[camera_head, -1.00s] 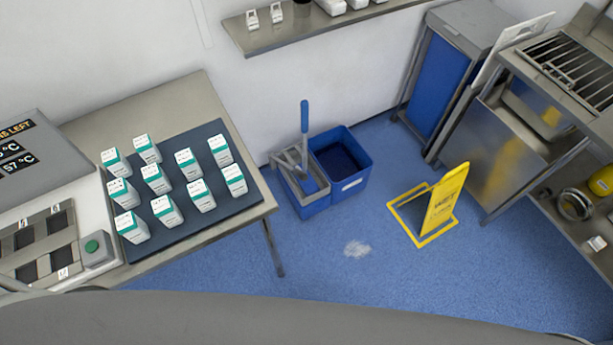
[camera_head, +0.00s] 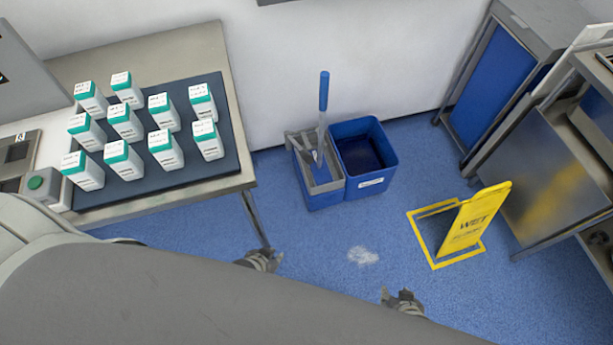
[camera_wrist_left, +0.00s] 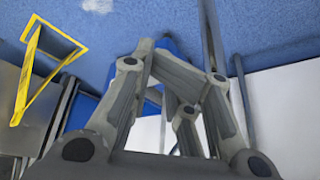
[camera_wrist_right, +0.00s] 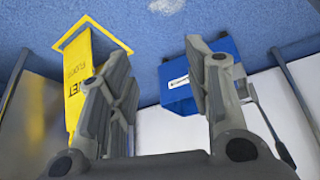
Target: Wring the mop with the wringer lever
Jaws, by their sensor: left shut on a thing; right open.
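The blue mop bucket (camera_head: 365,180) stands on the floor against the wall. The grey wringer (camera_head: 307,165) sits on its left part. A lever with a blue grip (camera_head: 323,92) rises from the wringer; I see no separate mop head. My left gripper (camera_head: 262,260) is in front of the bucket, to its left. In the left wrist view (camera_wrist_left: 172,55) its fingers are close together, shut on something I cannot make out. My right gripper (camera_head: 403,300) is low in front of the bucket, to its right, open and empty. Both are clear of the lever.
A yellow wet-floor sign (camera_head: 470,222) stands right of the bucket. A pale patch (camera_head: 362,256) marks the floor. A steel table (camera_head: 190,45) with several boxes stands at the left, a blue-sided cabinet (camera_head: 495,80) at the right.

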